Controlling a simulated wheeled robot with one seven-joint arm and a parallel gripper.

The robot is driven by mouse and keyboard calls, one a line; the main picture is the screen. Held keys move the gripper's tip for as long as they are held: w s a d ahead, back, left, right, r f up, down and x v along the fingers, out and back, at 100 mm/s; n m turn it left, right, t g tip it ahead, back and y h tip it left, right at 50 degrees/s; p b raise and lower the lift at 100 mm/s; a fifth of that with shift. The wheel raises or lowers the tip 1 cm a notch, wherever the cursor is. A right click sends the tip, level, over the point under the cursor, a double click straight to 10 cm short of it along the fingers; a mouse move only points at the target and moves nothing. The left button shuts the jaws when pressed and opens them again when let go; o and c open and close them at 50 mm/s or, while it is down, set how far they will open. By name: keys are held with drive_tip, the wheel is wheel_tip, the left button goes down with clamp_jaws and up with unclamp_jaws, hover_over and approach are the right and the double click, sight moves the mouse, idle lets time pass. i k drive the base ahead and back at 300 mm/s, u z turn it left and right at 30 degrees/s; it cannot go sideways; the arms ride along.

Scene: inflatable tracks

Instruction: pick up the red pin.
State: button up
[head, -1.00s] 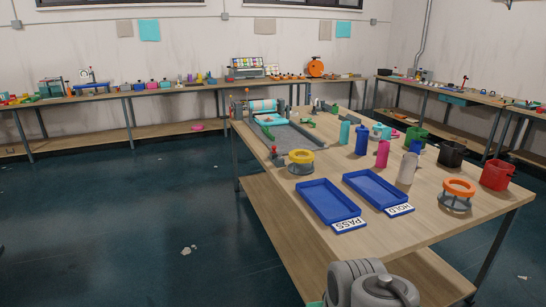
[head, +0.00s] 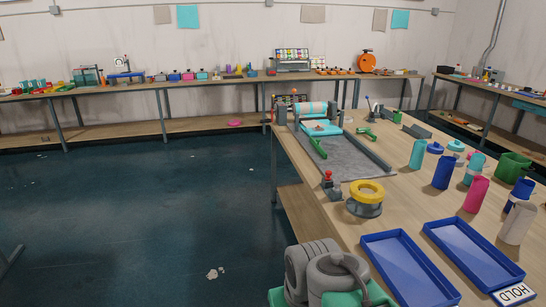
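A small upright piece with a red top, which looks like the red pin (head: 327,177), stands at the left edge of the near table in the head view. It sits at a small dark grey block (head: 333,192), just left of a yellow ring on a grey base (head: 366,197). My arm's grey and teal links show at the bottom of the view, nearer than the pin and apart from it. My gripper's fingers do not show.
Two blue trays (head: 408,268) are in front to the right. Bottles and a green mug (head: 513,167) stand further right. The dark floor left of the table (head: 150,220) is mostly clear.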

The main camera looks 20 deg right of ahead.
sight(329, 173)
drive_tip(key=u, duration=0.2)
drive_tip(key=i, duration=2.85)
drive_tip(key=z, duration=0.1)
